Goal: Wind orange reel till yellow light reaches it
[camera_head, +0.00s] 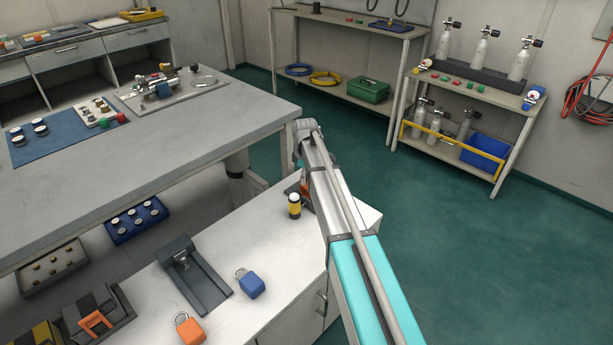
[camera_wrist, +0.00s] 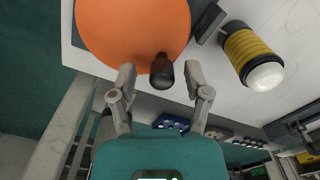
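The orange reel (camera_wrist: 130,30) fills the upper left of the wrist view as a large round disc. A dark crank knob (camera_wrist: 162,72) stands out from its lower edge. My gripper (camera_wrist: 160,76) is open, with one finger on each side of the knob and visible gaps to it. The yellow light (camera_wrist: 250,54), with black bands and a white lens, is right of the reel, apart from it. In the head view the yellow light (camera_head: 294,206) stands on the white cabinet top. My arm hides nearly all of the reel there, and my gripper is hidden.
A dark grey block (camera_wrist: 208,22) sits between reel and light. On the white cabinet top (camera_head: 250,235) are a grey stand (camera_head: 200,280), a blue padlock (camera_head: 250,283) and an orange padlock (camera_head: 189,329). A grey workbench (camera_head: 150,150) stands behind. Green floor at right is clear.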

